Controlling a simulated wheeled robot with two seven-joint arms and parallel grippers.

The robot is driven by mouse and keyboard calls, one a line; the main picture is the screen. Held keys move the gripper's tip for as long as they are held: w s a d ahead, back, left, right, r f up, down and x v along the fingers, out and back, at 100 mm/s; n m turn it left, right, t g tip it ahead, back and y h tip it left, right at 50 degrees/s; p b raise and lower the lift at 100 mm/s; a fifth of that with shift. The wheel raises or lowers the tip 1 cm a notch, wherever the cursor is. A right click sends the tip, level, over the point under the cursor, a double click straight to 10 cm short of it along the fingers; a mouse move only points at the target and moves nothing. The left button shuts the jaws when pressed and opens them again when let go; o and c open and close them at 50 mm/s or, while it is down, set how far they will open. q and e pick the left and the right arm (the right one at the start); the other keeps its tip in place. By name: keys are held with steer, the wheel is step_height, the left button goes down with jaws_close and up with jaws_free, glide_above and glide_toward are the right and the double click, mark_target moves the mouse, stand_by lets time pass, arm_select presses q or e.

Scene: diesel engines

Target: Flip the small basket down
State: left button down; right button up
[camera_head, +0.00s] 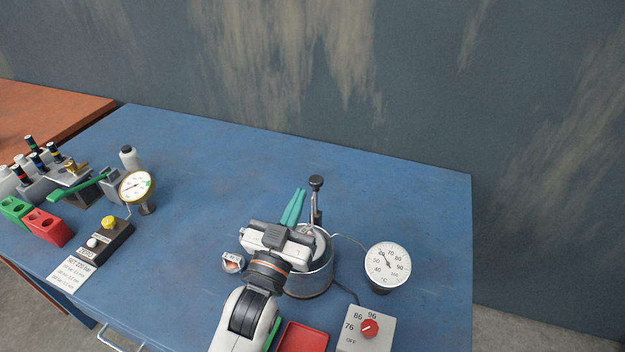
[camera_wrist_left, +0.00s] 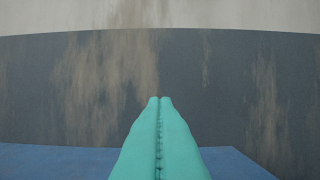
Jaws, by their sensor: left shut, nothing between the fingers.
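My left gripper (camera_head: 297,197) is over the blue table, beside an upright rod with a black knob (camera_head: 316,183). Its two green fingers are pressed together with nothing between them; they also fill the middle of the left wrist view (camera_wrist_left: 160,101). The rod rises from a round metal pot (camera_head: 312,282), which my left wrist partly covers. I cannot make out the small basket clearly; the pot's inside is mostly hidden by my wrist. My right gripper is not in view.
A temperature dial (camera_head: 387,264) and a control box with a red knob (camera_head: 369,328) stand right of the pot. A red tray (camera_head: 302,338) lies in front. A pressure gauge (camera_head: 136,187) and red block (camera_head: 47,227) are at left. The table's back middle is clear.

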mark_target(313, 183)
arm_select(q)
steer(key=p+x, duration=0.2)
steer(key=x, duration=0.6)
steer(key=shift+w+d+r, duration=0.1)
steer(key=shift+w+d, duration=0.05)
steer(key=shift+w, duration=0.25)
steer(key=f, duration=0.3)
steer(key=shift+s, duration=0.2)
steer(key=shift+s+f+p, duration=0.15)
steer(key=shift+f+p, duration=0.15)
steer(key=shift+f, duration=0.2)
